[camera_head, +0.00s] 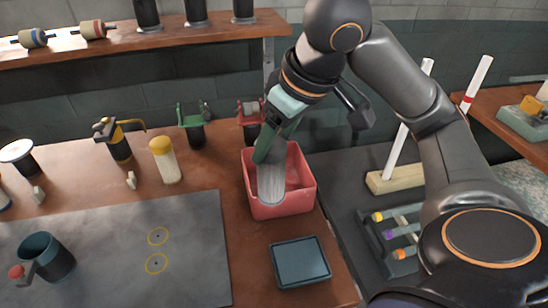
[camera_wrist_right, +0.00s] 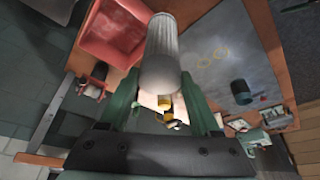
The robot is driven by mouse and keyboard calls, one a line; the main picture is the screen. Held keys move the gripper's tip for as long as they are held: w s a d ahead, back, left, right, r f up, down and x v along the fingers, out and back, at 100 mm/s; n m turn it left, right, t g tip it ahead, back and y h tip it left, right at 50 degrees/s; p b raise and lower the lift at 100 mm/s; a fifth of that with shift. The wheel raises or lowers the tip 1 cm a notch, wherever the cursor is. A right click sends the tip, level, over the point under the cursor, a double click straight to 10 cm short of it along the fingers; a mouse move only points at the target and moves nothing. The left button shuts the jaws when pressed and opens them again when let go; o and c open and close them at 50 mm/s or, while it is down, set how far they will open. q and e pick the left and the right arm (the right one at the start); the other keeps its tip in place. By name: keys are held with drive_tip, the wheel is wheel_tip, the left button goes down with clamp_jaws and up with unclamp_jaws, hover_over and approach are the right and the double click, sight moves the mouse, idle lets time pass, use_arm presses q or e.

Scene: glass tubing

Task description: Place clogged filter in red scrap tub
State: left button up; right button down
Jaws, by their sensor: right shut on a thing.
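My right gripper (camera_head: 272,143) comes down from above, its green fingers (camera_wrist_right: 163,108) shut on a pale grey ribbed cylinder, the filter (camera_head: 271,184). The filter points downward and also shows between the fingers in the wrist view (camera_wrist_right: 162,47). The red scrap tub (camera_head: 296,206) stands on the brown bench. In the head view the filter overlaps the tub's left part. In the wrist view the tub (camera_wrist_right: 108,40) lies left of the filter, so I cannot tell whether the filter is inside its walls. My left gripper is out of view.
A dark square tray (camera_head: 300,262) lies in front of the tub. A grey mat (camera_head: 110,255) with a dark mug (camera_head: 48,258) is to the left. A yellow-capped bottle (camera_head: 165,160) and green and red clamp-like devices stand behind. A shelf (camera_head: 150,40) runs above.

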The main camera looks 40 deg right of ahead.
drive_tip(key=shift+w+d+f+b, duration=0.15)
drive_tip(key=shift+d+b, duration=0.15)
drive_tip(key=shift+d, duration=0.05)
drive_tip(key=w+d+f+b, duration=0.7)
drive_tip(key=d+f, duration=0.4)
drive_tip(key=f, duration=0.2)
drive_tip(key=shift+d, duration=0.2)
drive_tip(key=shift+c, duration=0.5)
unclamp_jaws()
drive_tip(key=shift+w+r, duration=0.1)
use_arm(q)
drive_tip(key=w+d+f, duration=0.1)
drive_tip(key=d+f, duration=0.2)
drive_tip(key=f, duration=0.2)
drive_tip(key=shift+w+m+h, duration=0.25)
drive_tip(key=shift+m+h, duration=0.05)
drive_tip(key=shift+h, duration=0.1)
